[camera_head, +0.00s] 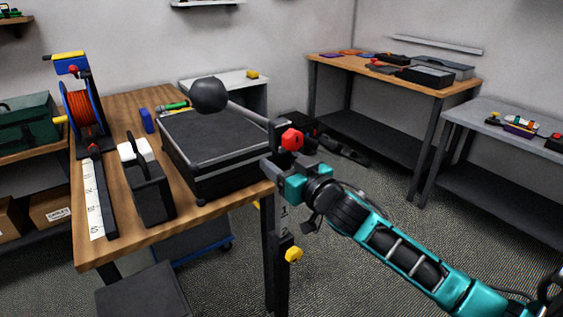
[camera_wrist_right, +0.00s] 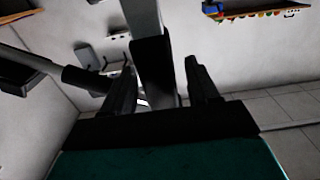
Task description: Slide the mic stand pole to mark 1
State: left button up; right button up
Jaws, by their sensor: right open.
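The mic stand stands at the table's right front corner in the head view. Its dark pole (camera_head: 278,265) is upright, with marks 1 and 2 on a pale strip and a yellow knob (camera_head: 293,255) low down. A red knob (camera_head: 291,139) sits at the top, where a boom leads left to a black ball (camera_head: 210,95). My right gripper (camera_head: 288,180) is at the upper pole, just below the red knob. In the right wrist view the pole (camera_wrist_right: 153,62) rises between the two open fingers of that gripper (camera_wrist_right: 162,75). Contact cannot be told. My left gripper is out of view.
A wooden table (camera_head: 135,245) on the left holds a black case (camera_head: 215,150), a cable reel (camera_head: 82,110) and a numbered strip (camera_head: 95,200). A second wooden table (camera_head: 385,75) and a grey bench (camera_head: 500,120) stand behind at right. Open floor lies between.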

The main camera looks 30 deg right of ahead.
jog(key=shift+w, duration=0.1)
grip_shut()
dwell(0.6)
